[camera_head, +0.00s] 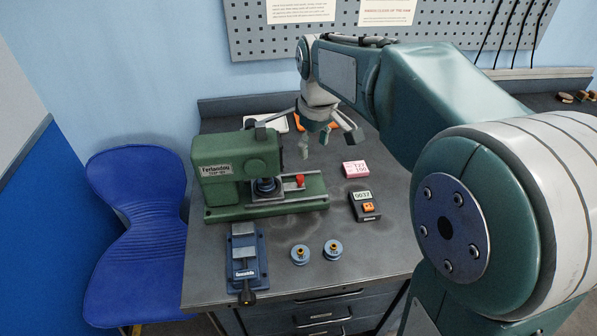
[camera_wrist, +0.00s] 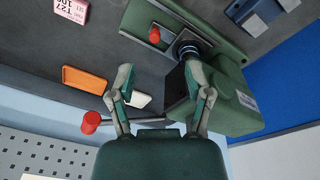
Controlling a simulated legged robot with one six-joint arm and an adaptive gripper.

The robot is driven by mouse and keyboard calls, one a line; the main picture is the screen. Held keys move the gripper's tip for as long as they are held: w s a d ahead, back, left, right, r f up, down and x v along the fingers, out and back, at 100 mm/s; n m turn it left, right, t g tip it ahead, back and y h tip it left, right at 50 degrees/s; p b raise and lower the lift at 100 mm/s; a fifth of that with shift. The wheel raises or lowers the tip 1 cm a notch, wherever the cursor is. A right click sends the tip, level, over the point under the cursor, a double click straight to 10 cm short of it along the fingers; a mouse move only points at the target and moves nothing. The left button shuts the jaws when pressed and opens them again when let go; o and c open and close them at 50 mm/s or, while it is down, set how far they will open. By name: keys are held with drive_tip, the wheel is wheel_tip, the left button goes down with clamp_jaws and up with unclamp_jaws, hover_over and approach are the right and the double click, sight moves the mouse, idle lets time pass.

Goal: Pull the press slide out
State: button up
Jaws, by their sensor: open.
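The green press (camera_head: 235,165) stands on the dark bench in the head view. Its slide (camera_head: 289,186) carries a red knob (camera_head: 299,181) and lies on the green base, right of the blue press head. In the wrist view, the slide's red knob (camera_wrist: 154,34) is near the top, on the green base (camera_wrist: 133,17). My gripper (camera_head: 329,145) is open and empty, above the bench to the back right of the press. In the wrist view my gripper (camera_wrist: 158,88) has its fingers spread, with a black part of the press between them. The knob lies beyond the fingertips, apart from them.
A red-ended lever (camera_wrist: 92,122) sticks out near my left finger in the wrist view. An orange tray (camera_wrist: 84,79), a pink block (camera_head: 355,168) and a meter (camera_head: 364,205) lie nearby. A small vise (camera_head: 243,255) and two blue-gold parts (camera_head: 333,249) stand in front.

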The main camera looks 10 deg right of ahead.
drive_tip(key=n+g, duration=0.1)
drive_tip(key=n, duration=0.1)
approach(300, 176)
wheel_tip(300, 176, down, 10)
drive_tip(key=shift+w+a, duration=0.1)
drive_tip(key=shift+w, duration=0.05)
idle(0.3)
clamp_jaws()
